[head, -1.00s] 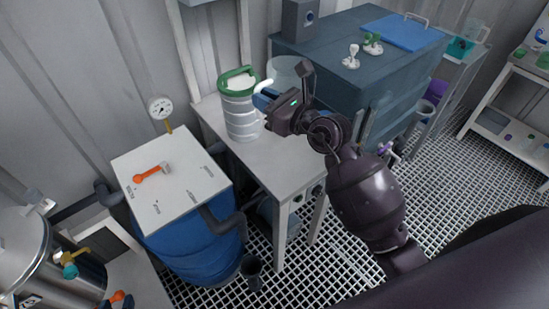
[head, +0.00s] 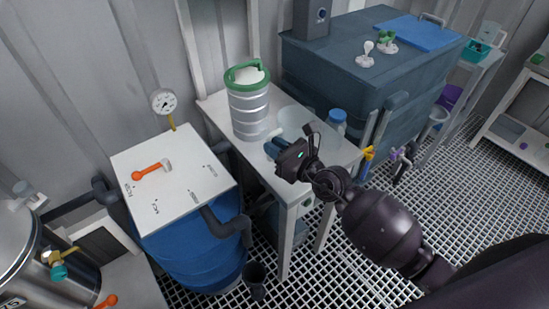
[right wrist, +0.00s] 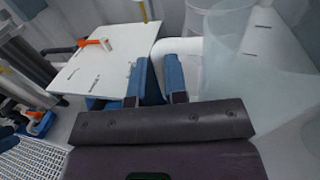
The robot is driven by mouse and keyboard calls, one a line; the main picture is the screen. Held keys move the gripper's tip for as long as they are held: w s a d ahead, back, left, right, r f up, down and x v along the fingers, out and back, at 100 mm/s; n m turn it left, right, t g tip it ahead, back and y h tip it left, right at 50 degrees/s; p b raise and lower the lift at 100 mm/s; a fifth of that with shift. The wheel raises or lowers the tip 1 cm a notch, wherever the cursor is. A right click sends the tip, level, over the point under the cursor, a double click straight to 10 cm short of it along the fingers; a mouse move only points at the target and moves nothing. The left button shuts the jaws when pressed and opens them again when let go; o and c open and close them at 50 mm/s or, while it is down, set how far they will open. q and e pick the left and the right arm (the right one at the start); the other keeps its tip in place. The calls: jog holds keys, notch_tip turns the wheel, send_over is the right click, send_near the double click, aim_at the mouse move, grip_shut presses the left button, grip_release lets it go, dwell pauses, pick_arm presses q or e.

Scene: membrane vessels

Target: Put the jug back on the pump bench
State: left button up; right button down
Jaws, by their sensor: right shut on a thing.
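The jug (head: 294,117) is clear and pale, with a white handle. It is at the white pump bench (head: 222,103), over the right part of its top; I cannot tell whether its base touches the surface. My right gripper (head: 272,146) is shut on the handle, at the near side of the jug, and partly hides it. In the right wrist view the jug (right wrist: 245,60) fills the right side, and its white handle (right wrist: 182,72) lies between the blue fingers. My left gripper is not in view.
A banded canister with a green rim (head: 248,110) stands left of the jug. A blue-capped bottle (head: 337,122) stands close on the right. A blue-grey cabinet (head: 345,70) is behind. A white-lidded blue barrel (head: 190,250) with an orange-handled valve (head: 150,171) is at left.

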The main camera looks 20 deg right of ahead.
notch_tip(320, 180, down, 4)
jog(key=shift+b, duration=0.7)
jog(key=c, duration=1.6)
grip_release()
jog(key=shift+f, duration=0.1)
jog(key=o, duration=0.5)
jog(key=shift+c, duration=0.2)
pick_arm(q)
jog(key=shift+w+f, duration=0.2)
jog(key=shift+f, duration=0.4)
